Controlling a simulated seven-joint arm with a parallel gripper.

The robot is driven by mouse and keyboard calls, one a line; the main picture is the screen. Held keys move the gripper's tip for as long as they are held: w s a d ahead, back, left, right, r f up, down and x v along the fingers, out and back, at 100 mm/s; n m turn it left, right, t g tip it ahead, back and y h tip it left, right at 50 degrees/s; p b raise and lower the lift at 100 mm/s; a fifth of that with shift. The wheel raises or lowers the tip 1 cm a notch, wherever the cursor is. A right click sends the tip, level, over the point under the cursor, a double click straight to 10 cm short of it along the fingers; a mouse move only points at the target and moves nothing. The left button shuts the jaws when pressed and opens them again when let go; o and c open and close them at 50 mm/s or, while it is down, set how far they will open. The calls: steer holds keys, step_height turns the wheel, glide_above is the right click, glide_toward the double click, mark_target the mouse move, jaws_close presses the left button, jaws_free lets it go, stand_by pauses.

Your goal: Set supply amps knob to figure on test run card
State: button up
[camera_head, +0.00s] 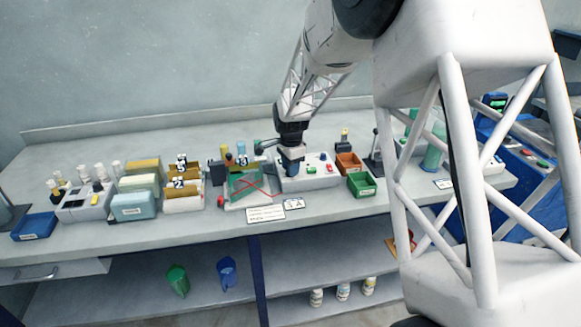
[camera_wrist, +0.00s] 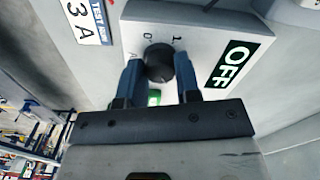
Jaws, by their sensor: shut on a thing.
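The supply (camera_head: 322,178) is a pale box on the bench, with red and green parts on its top. My gripper (camera_head: 291,167) comes down on its left part. In the wrist view, my gripper (camera_wrist: 157,70) has its two blue fingers shut on the round black amps knob (camera_wrist: 158,60). Marks "0", "1" and "A" show on the face around the knob; its pointer is hard to make out. The test run card (camera_wrist: 88,22) reads "3 A" and also shows at the bench front (camera_head: 294,204). A black plate (camera_wrist: 235,63) beside the knob reads "OFF".
A green lit spot (camera_wrist: 154,98) shows between the fingers. A green tray (camera_head: 361,184) and a brown tray (camera_head: 348,163) stand right of the supply. A green rack with red wires (camera_head: 249,184) stands close on the left. The bench front edge is mostly clear.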

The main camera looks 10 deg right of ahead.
stand_by(0.4)
steer(key=o, duration=0.9)
steer(key=shift+r, duration=3.9)
